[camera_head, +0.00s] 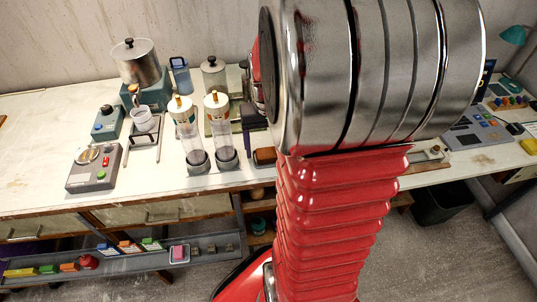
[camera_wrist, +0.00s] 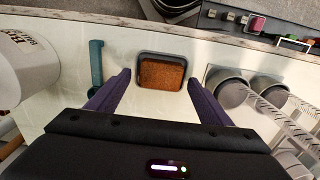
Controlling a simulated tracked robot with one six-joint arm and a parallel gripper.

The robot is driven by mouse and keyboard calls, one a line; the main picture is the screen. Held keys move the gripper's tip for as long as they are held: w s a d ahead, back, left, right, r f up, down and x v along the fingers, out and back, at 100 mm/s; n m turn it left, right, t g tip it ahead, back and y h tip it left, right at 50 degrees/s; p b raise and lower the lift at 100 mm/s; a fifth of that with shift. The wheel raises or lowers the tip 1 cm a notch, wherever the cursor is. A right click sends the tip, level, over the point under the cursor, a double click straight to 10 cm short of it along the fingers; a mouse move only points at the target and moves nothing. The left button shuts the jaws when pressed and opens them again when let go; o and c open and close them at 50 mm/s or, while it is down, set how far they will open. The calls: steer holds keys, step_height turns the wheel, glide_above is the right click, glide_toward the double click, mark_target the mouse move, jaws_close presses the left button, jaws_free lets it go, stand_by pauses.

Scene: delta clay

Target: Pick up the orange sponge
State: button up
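The orange sponge (camera_wrist: 161,75) is a brownish-orange block in a small dark tray (camera_wrist: 146,54) on the white bench, ahead of my gripper in the wrist view. In the head view the sponge (camera_head: 265,156) shows as a small brown patch at the bench's front, left of my red arm. My gripper (camera_wrist: 159,79) is open, its two purple fingers apart, one on each side of the sponge in the picture. Nothing is between the fingers' near parts. I cannot tell the height of the fingertips above the sponge. In the head view my arm hides most of the gripper.
Two clear cylinders with grey bases (camera_wrist: 228,92) stand right of the sponge in the wrist view. A teal bar-like object (camera_wrist: 96,68) and a white lettered container (camera_wrist: 24,60) are to the left. The bench's front edge (camera_wrist: 180,34) runs just beyond the tray.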

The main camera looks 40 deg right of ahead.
mark_target(268, 150)
steer(key=c, duration=1.1)
step_height(268, 150, up, 10)
steer(key=shift+r, duration=0.1)
stand_by(0.5)
